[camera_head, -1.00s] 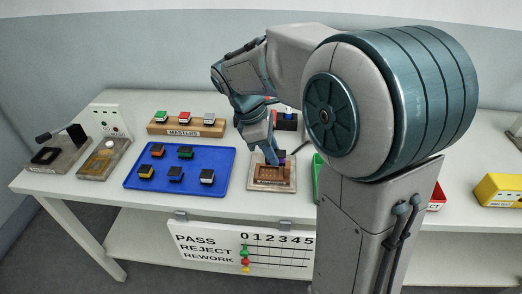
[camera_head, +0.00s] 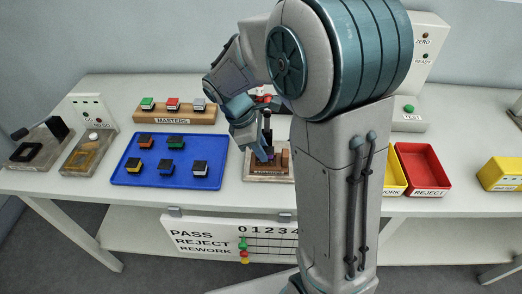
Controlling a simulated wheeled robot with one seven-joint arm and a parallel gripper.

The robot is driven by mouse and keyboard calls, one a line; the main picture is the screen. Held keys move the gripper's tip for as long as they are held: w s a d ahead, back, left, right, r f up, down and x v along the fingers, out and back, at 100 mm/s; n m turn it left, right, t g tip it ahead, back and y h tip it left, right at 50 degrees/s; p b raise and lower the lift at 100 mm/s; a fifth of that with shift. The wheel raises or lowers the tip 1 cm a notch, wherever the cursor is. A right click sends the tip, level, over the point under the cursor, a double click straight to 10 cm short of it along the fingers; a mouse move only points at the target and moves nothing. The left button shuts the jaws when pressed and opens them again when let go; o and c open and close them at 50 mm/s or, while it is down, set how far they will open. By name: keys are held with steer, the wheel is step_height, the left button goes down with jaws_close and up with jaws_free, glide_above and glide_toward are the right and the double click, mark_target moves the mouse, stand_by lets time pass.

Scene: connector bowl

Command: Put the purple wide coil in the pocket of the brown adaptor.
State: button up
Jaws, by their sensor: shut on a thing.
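My gripper (camera_head: 263,155) points down over the fixture plate in the middle of the table. It is shut on a small purple piece (camera_head: 271,157), which seems to be the purple wide coil and is mostly hidden by the fingers. The brown adaptor (camera_head: 284,159) sits on the grey fixture plate (camera_head: 266,176), right beside and partly behind the gripper. Its pocket is hidden, so I cannot tell whether the coil is inside it or above it.
My arm covers the centre right.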

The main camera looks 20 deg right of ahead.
steer(key=shift+f, duration=0.55)
steer(key=shift+f, duration=0.2)
steer(key=o, duration=1)
steer(key=shift+r, duration=0.15)
steer(key=v, duration=1.1)
steer(key=s+d+f+m+t+y, duration=0.1)
steer(key=s+d+m+t+y, duration=0.1)
steer(key=s+m, duration=0.5)
steer(key=s+d+f+m+t+y, duration=0.1)
steer(key=s+d+m+t+y, duration=0.1)
steer(key=s+m, duration=0.5)
steer(key=shift+s+d+m+p, duration=0.3)
steer(key=shift+s+d+p, duration=0.15)
steer(key=shift+s+d, duration=0.15)
